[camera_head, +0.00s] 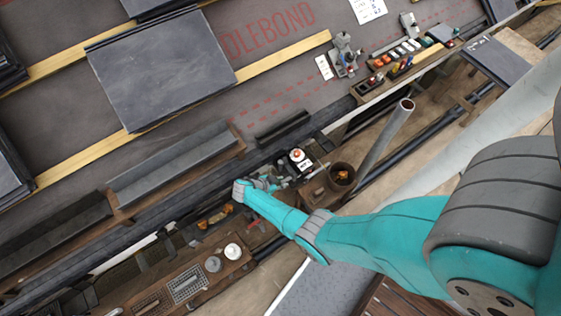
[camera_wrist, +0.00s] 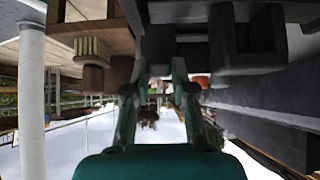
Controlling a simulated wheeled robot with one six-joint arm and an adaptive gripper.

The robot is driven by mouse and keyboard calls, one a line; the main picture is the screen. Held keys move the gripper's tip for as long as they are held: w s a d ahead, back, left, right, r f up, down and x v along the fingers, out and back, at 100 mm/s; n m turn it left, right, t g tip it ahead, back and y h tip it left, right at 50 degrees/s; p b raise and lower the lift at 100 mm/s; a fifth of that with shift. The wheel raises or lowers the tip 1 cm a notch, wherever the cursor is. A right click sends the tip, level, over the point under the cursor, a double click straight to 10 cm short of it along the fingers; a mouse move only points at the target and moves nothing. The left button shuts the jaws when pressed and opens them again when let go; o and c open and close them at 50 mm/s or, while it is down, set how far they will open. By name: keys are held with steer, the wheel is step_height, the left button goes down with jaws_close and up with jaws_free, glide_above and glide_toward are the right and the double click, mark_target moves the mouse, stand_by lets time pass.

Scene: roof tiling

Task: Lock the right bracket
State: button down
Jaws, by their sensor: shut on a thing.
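My gripper (camera_wrist: 158,72) is low at the roof's lower edge, with its teal fingers in the middle of the wrist view. In the head view it points right from the bent teal wrist, and its tips are small and partly hidden. The fingers close at a dark part (camera_wrist: 160,48) under the grey overhang. I cannot tell whether this part belongs to the right bracket. A white fitting with an orange top (camera_head: 298,157) is just beyond the gripper in the head view. An orange-red thing (camera_wrist: 201,82) shows right of the fingers in the wrist view.
A wooden tray (camera_head: 178,283) with two small pots lies at lower left. A dark slate (camera_head: 160,72) rests on the battens. A dark block (camera_wrist: 248,38) crowds the fingers' right side.

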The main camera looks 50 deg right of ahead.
steer(key=c, duration=1)
jaws_free()
steer(key=shift+o, duration=0.2)
steer(key=v, duration=1.2)
